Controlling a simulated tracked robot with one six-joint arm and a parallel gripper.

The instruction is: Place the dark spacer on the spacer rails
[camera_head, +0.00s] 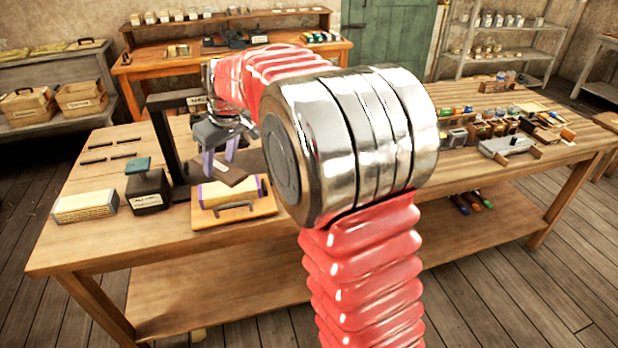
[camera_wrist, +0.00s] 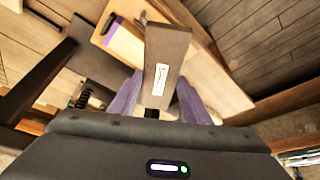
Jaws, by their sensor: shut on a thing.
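My gripper (camera_head: 221,158) is shut on the dark spacer (camera_head: 231,174). It holds the spacer above the pale block with purple ends (camera_head: 228,193), beside the black press frame (camera_head: 160,140). In the wrist view the dark spacer (camera_wrist: 168,45), a flat brown plate with a white label, extends forward from between the purple-grey fingers (camera_wrist: 158,102). The pale block's purple band (camera_wrist: 112,30) shows behind it. Several thin dark bars (camera_head: 97,145) lie in pairs on the table's left end; I cannot tell whether they are the spacer rails. My arm hides part of the table.
A wooden tray with a grey handle (camera_head: 236,208) carries the pale block. A dark block with a green top (camera_head: 148,190) and a cream ribbed block (camera_head: 86,205) stand to the left. Small boxes and jars (camera_head: 490,125) fill the right end. The front left table corner is clear.

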